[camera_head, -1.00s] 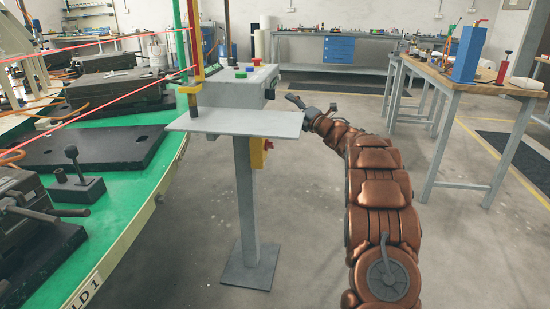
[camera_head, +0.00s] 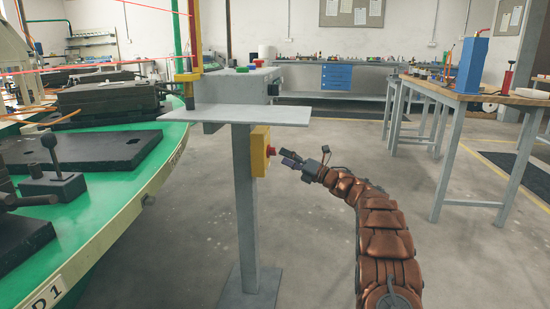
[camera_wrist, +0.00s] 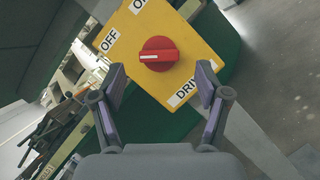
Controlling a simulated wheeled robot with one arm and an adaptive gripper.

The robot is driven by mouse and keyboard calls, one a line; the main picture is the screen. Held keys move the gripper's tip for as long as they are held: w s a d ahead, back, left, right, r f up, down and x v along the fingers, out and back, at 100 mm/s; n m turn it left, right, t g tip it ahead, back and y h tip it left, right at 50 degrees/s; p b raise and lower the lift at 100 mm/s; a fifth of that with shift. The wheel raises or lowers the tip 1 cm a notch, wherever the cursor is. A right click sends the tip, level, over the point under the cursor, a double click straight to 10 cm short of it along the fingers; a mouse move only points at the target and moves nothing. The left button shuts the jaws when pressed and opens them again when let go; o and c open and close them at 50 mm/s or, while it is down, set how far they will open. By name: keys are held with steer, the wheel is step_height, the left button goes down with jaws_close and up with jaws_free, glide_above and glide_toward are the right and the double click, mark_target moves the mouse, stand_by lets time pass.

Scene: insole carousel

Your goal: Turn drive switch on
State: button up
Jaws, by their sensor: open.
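The drive switch is a red rotary knob (camera_wrist: 158,54) on a yellow box (camera_wrist: 190,40) with OFF, ON and DRIVE labels. The knob's white mark is at its left end in the wrist view, nearer the OFF label than the ON label. In the head view the yellow box (camera_head: 259,158) is on the grey post below the shelf, and the knob (camera_head: 271,151) faces right. My gripper (camera_head: 284,157) is just right of the knob, apart from it. In the wrist view my gripper (camera_wrist: 160,78) is open and empty, its fingers on either side of the view of the knob.
The grey shelf (camera_head: 235,115) juts out above the box, with the control console (camera_head: 235,88) behind it. The green carousel table (camera_head: 120,180) is at the left. A wooden workbench (camera_head: 490,98) stands at the right. The floor between is clear.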

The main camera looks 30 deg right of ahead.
mark_target(276, 153)
steer(key=shift+b+x, duration=0.4)
steer(key=shift+x, duration=1.65)
steer(key=shift+c, duration=0.2)
steer(key=c, duration=1.1)
steer(key=shift+r, duration=0.1)
steer(key=shift+a+m+p, duration=0.1)
steer(key=shift+m+p, duration=0.3)
steer(key=shift+p, duration=0.2)
steer(key=m+g+h+p, duration=0.1)
steer(key=m+p, duration=0.4)
steer(key=p, duration=0.5)
steer(key=m+g+h+p, duration=0.1)
steer(key=m+p, duration=0.4)
steer(key=p, duration=0.6)
steer(key=m+g+h+p, duration=0.1)
steer(key=m+g+p, duration=0.2)
steer(key=m+p, duration=0.3)
steer(key=shift+r+p, duration=0.35)
steer(key=shift+p, duration=2.3)
steer(key=shift+f+g, duration=0.1)
steer(key=shift+g, duration=0.2)
